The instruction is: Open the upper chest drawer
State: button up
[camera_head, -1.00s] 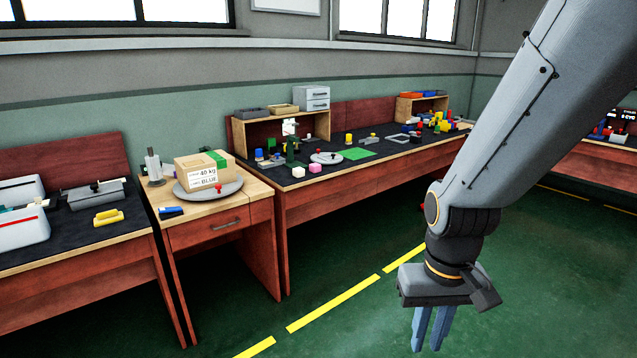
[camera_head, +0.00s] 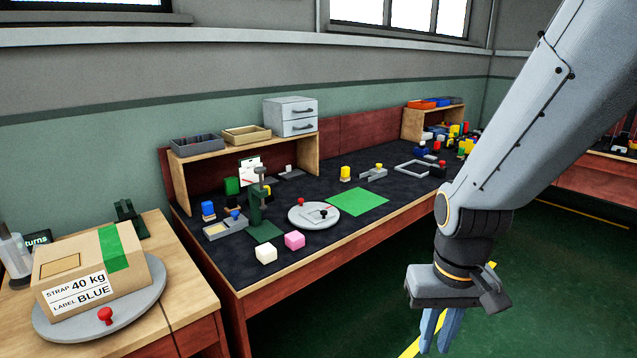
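A small light-grey chest (camera_head: 290,117) with two drawers stands on top of a wooden shelf at the back of the dark workbench. Its upper drawer (camera_head: 299,109) and lower drawer (camera_head: 300,126) each have a dark handle, and both look shut. My gripper (camera_head: 440,332) hangs pointing down at the lower right, in front of the bench and well apart from the chest. Its two blue fingers show a narrow gap between them, with nothing seen in it; the tips reach near the picture's bottom edge.
The wooden shelf (camera_head: 243,146) also bears a grey tray (camera_head: 197,144) and a tan tray (camera_head: 246,134). On the bench are a green press (camera_head: 256,205), a round turntable (camera_head: 314,216), a green mat (camera_head: 357,202) and small blocks. A cardboard box (camera_head: 98,271) sits at left. Floor at right is clear.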

aim_at(294, 109)
jog(key=u, duration=0.1)
jog(key=i, duration=1.8)
jog(key=u, duration=0.1)
